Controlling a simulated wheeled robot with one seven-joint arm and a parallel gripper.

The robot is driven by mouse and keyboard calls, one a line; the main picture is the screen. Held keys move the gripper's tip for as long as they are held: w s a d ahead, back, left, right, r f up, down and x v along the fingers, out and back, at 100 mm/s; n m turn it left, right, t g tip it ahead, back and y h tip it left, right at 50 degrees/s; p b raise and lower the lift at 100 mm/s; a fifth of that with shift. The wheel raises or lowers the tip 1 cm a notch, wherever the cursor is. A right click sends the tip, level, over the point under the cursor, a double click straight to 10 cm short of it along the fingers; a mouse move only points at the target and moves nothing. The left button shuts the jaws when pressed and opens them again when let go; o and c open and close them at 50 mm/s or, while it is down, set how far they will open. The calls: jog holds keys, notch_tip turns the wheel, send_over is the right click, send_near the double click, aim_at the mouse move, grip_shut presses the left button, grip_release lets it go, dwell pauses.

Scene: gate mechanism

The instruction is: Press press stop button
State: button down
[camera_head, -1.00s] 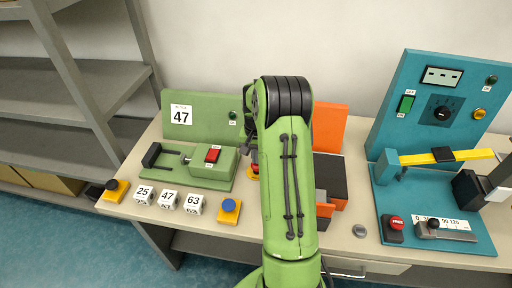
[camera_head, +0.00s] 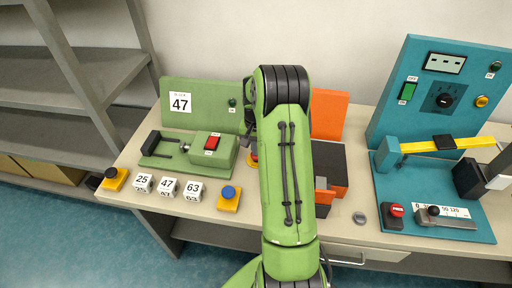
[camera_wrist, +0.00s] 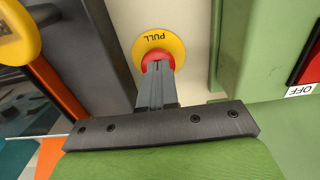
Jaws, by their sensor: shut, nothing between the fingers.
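A red mushroom button (camera_wrist: 158,60) on a round yellow plate marked PULL (camera_wrist: 176,43) shows in the wrist view, at the top middle. My gripper (camera_wrist: 157,68) is shut and empty. Its fingertips point at the red button and overlap its lower part; I cannot tell whether they touch it. In the head view only a sliver of the yellow plate (camera_head: 253,161) shows beside my arm, and my fingertips are hidden there. The orange and dark press (camera_head: 329,115) stands just right of my arm, partly hidden by it.
The green station (camera_head: 190,105) with a red switch (camera_head: 212,142) is close on the left. Several numbered cubes (camera_head: 167,187) and a blue button (camera_head: 228,193) lie at the front edge. A teal panel station (camera_head: 397,125) with a yellow bar (camera_head: 419,146) stands on the right.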

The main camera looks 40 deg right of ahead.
notch_tip(320, 180, up, 16)
jog(key=p, duration=0.3)
jog(key=shift+f, duration=0.2)
jog(key=shift+s, duration=0.1)
